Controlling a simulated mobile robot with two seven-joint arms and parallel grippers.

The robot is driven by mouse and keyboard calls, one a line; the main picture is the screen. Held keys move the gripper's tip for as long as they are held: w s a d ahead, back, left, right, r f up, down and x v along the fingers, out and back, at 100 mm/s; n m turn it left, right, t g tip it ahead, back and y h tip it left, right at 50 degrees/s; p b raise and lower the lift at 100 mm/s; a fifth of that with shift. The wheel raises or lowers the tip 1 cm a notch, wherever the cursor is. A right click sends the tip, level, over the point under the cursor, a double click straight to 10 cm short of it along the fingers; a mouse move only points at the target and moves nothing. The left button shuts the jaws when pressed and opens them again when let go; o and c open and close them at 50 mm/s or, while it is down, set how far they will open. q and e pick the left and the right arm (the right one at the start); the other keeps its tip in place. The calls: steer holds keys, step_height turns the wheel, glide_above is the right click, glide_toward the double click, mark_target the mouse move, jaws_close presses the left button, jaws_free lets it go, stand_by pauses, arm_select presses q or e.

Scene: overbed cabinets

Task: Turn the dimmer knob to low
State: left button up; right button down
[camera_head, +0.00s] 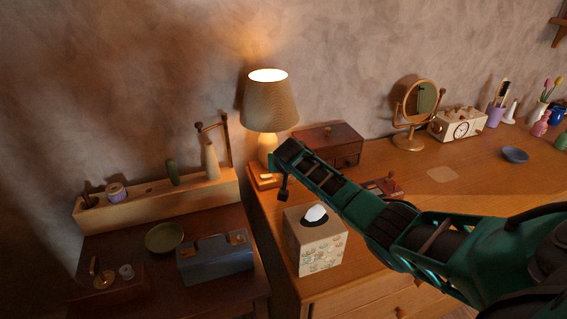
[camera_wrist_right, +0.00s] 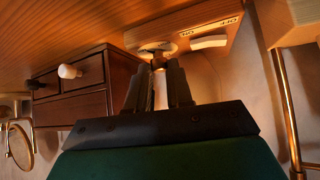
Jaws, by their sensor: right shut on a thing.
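The table lamp (camera_head: 269,105) is lit and stands on a light wooden base (camera_head: 263,181) in the head view. In the right wrist view this base (camera_wrist_right: 190,27) carries small labels, a white rocker piece (camera_wrist_right: 208,42) and a pale round dial (camera_wrist_right: 158,46) with the dimmer knob (camera_wrist_right: 157,62). My right gripper (camera_wrist_right: 159,72) is shut on the dimmer knob, which its fingers partly hide. The knob's pointer setting cannot be made out. In the head view my right arm reaches in from the right to the lamp, and its fingertips are hard to see. My left gripper is out of view.
A dark drawer box (camera_head: 333,140) stands right beside the lamp; its white knob (camera_wrist_right: 68,71) shows close in the wrist view. A tissue box (camera_head: 316,243) stands below my arm. A wooden shelf (camera_head: 150,207) is left of the lamp. A round mirror (camera_head: 420,98) stands farther right.

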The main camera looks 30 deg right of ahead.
steer(key=shift+d+n+y, duration=0.15)
steer(key=shift+n+y, duration=0.15)
steer(key=shift+n, duration=0.2)
steer(key=shift+s+d+n+t+y, duration=0.15)
steer(key=shift+n+t+y, duration=0.25)
steer(key=shift+n+y, duration=0.4)
steer(key=shift+d+f+n+y+b, duration=0.15)
steer(key=shift+n+y+b, duration=0.35)
steer(key=shift+n, duration=0.4)
steer(key=n+y+b, duration=0.2)
steer(key=b, duration=0.1)
steer(key=shift+d+n, duration=0.15)
steer(key=shift+n, duration=0.15)
steer(key=shift+n+y+b, duration=0.5)
steer(key=shift+n+b, duration=0.1)
steer(key=shift+b, duration=0.2)
steer(key=c, duration=1.3)
jaws_free()
